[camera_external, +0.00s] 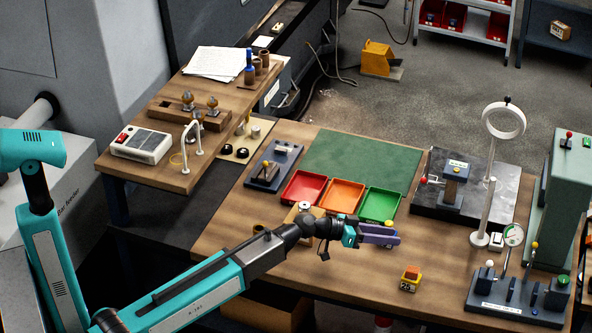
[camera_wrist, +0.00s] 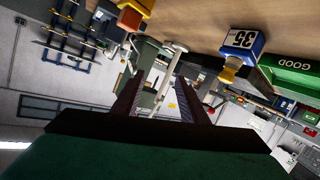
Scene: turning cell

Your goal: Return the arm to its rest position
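My teal arm (camera_external: 195,297) reaches from the lower left over the wooden table, stretched out low and nearly level. My gripper (camera_external: 396,235) is above the table, in front of the green tray. In the wrist view my gripper (camera_wrist: 159,80) shows two dark fingers standing apart. Nothing is held between them; only the distant room and a white post show there. The wrist picture is turned over, with the table along its top edge.
Red (camera_external: 303,187), orange (camera_external: 342,195) and green (camera_external: 380,204) trays lie behind my gripper. A small block stack (camera_external: 410,279) stands to its right. A ring lamp (camera_external: 503,120) and a gauge fixture (camera_external: 515,297) stand farther right.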

